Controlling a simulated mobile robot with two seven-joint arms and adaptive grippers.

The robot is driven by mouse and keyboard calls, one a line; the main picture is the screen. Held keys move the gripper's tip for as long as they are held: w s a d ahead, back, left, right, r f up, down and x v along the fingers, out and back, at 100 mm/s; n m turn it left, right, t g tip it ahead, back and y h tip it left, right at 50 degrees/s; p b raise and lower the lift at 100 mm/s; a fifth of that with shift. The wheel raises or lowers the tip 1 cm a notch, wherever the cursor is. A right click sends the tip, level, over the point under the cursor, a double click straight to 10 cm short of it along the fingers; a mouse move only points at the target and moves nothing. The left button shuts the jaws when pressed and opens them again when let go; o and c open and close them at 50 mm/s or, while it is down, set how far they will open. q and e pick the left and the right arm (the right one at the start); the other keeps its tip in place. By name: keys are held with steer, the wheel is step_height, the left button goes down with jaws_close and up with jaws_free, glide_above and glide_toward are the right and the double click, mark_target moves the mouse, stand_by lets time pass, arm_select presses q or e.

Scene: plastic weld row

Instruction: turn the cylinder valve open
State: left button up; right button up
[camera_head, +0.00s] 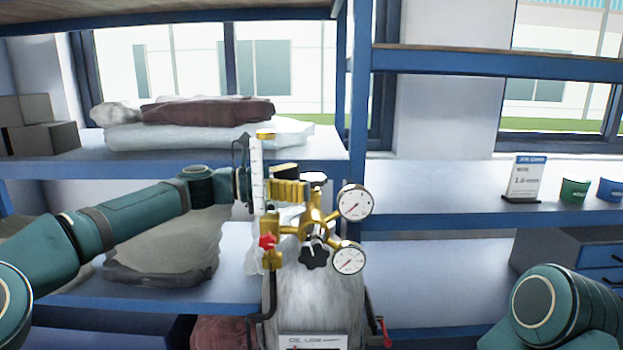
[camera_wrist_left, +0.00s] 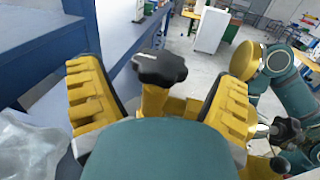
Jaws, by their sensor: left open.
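A pale gas cylinder (camera_head: 312,285) stands in front of the shelves with a brass valve and regulator (camera_head: 312,222) on top. The black valve knob (camera_head: 316,178) shows partly behind the gripper in the head view. In the left wrist view the black lobed knob (camera_wrist_left: 160,67) lies between the two yellow fingers, with a visible gap on both sides. My left gripper (camera_head: 290,190) is open around it, not visibly touching it. Only a link of my right arm shows at the lower right; its gripper is out of view.
Two round gauges (camera_head: 356,201) (camera_head: 348,258), a black regulator knob (camera_head: 314,254) and a red knob (camera_head: 267,241) crowd the valve. Blue-framed shelves (camera_head: 450,205) stand behind, holding sacks (camera_head: 200,112), a sign (camera_head: 525,178) and cups.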

arm_select(q)
steer(key=shift+w+d, duration=0.2)
steer(key=shift+d, duration=0.95)
